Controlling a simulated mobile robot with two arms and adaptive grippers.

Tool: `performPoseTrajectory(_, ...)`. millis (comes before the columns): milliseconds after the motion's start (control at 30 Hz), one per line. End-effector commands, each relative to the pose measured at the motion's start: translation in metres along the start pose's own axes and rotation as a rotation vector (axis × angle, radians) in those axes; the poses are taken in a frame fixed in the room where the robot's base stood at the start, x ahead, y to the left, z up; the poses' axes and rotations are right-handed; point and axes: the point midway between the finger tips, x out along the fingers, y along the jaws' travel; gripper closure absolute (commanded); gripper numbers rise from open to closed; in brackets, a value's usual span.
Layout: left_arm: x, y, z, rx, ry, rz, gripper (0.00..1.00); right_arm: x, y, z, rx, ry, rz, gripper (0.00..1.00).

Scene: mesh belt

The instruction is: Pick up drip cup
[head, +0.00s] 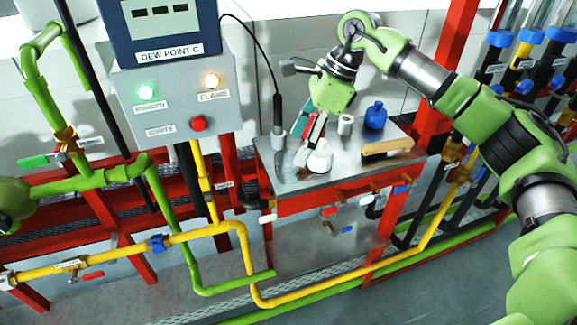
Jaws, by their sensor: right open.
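A small white rounded vessel (320,161), which looks like the drip cup, stands on the metal tabletop (290,172) near its front edge. My right gripper (308,150) reaches down over the table with its fingers open. Its fingertips are right at the vessel and overlap it in the picture, so part of the vessel is hidden. I cannot tell whether they touch. A second small white cup-like cylinder (344,124) stands farther back, to the right of the gripper. My left gripper is not in view.
A blue bottle (376,115) and a wooden-backed brush (388,147) are on the table's right side. A dark probe stands in a grey holder (278,138) at the back left. A control box (175,100) and yellow pipes (200,236) are left of the table.

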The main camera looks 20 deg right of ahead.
Motion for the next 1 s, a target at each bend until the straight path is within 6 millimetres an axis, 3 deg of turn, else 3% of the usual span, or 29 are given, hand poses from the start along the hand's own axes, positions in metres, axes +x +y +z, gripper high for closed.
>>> performPoseTrajectory(333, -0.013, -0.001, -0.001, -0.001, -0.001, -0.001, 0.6, 0.031, 0.004, 0.001, 0.0, 0.0, 0.004, 0.36)
performPoseTrajectory(600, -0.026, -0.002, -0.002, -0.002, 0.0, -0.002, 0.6, 0.068, 0.008, 0.0, 0.0, -0.002, 0.001, 0.36)
performPoseTrajectory(867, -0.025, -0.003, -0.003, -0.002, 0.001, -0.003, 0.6, 0.072, 0.008, 0.0, -0.001, -0.002, -0.001, 0.36)
performPoseTrajectory(1000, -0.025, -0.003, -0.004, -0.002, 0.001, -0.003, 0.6, 0.072, 0.008, 0.0, -0.001, -0.002, -0.001, 0.67)
